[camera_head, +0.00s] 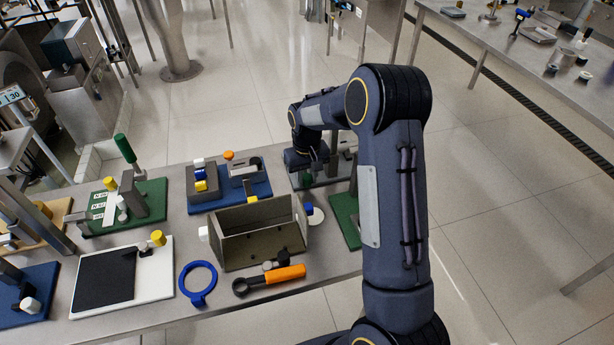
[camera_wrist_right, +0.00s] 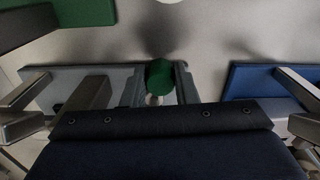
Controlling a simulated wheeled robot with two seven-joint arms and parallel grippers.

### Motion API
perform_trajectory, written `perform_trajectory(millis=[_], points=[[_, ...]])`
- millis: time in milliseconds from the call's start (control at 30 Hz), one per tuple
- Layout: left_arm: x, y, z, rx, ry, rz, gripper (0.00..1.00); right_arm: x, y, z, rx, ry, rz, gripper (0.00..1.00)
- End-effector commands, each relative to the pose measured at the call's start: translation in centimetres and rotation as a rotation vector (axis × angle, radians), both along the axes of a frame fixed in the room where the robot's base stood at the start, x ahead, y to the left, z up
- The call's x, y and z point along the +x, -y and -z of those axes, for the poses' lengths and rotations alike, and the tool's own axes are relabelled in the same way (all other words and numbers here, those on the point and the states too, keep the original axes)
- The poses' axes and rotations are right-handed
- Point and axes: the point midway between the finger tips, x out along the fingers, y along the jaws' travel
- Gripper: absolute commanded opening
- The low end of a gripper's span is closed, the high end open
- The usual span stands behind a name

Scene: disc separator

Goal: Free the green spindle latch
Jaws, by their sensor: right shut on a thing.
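The green latch (camera_wrist_right: 159,77) shows in the right wrist view as a short green knob on a pale stem. The fingers of my right gripper (camera_wrist_right: 160,86) stand on both sides of it and are shut on it. In the head view my right gripper (camera_head: 308,170) is low over a grey base plate (camera_head: 330,182) at the back right of the table, and my arm covers part of that area. The lower end of the latch is hidden by the gripper body in the wrist view. My left gripper is not in view.
A blue plate (camera_head: 230,197) with grey blocks lies left of my right gripper. An open grey box (camera_head: 258,250) stands in front, near a blue ring (camera_head: 198,283) and an orange-handled tool (camera_head: 270,280). A green plate (camera_head: 345,218) is partly behind my arm.

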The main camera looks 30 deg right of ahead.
Motion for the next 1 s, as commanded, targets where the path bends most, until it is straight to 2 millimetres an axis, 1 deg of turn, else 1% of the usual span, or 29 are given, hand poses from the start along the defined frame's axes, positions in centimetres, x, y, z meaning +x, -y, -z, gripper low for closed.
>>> perform_trajectory(millis=[167, 367, 600, 1000], points=[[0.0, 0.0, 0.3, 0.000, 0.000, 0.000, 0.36, 0.2, -0.3, 0.0, 0.000, 0.001, 0.055, 0.04], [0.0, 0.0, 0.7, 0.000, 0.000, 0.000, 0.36, 0.5, -0.8, 0.0, -0.001, 0.003, 0.188, 0.04], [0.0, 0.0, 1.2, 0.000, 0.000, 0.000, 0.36, 1.2, -1.6, 0.0, -0.001, 0.001, 0.410, 0.04], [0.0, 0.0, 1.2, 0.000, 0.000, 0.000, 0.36, 2.7, -2.5, -0.1, -0.001, 0.002, 0.791, 0.04]])
